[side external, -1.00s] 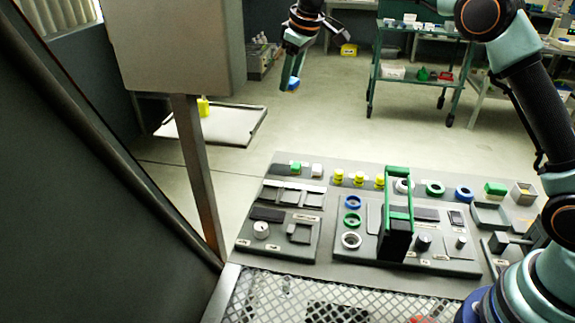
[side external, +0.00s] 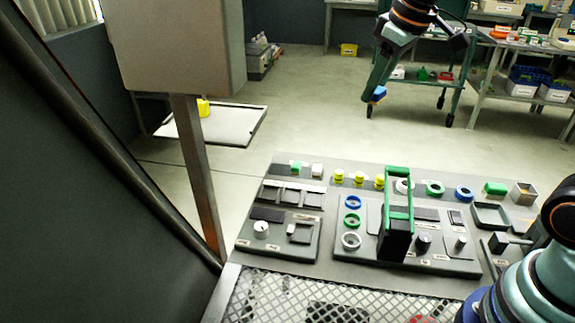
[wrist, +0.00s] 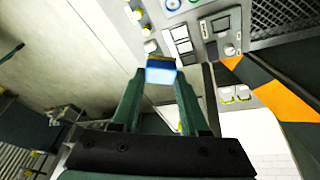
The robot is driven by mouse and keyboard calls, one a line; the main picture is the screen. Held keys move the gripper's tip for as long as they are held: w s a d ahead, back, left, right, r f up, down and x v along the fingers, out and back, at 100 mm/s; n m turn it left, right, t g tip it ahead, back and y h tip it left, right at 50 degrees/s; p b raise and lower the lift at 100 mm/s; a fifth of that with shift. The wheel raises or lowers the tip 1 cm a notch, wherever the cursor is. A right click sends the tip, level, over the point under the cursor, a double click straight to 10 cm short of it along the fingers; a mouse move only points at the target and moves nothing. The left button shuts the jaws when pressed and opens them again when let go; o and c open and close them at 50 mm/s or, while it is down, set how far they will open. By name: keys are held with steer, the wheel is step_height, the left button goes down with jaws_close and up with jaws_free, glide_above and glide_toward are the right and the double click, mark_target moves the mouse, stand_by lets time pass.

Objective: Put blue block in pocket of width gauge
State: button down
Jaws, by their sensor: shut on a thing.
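My gripper (side external: 372,98) is shut on the blue block (side external: 379,92) and holds it high in the air, well away from the bench. In the wrist view the blue block (wrist: 160,75) sits between the fingertips of my gripper (wrist: 160,82), with a bright blue face showing. What looks like the width gauge (side external: 293,186), a grey piece with several side-by-side pockets, lies on the left board. It also shows in the wrist view (wrist: 180,34).
Yellow pieces (side external: 359,178) stand in a row right of the white block. A tall green-handled fixture (side external: 398,215) rises from the right board. A grey post (side external: 196,170) stands left of the bench. A green cart (side external: 450,75) is on the floor behind.

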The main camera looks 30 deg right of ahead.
steer(key=shift+s, duration=0.2)
steer(key=w+a, duration=0.1)
steer(key=w, duration=0.7)
steer(key=n, duration=0.3)
glide_above(273, 168)
steer(key=s, duration=0.1)
step_height(273, 168, down, 9)
steer(key=shift+f, duration=0.15)
step_height(273, 168, down, 19)
steer(key=shift+f, duration=0.2)
steer(key=shift+f, duration=0.25)
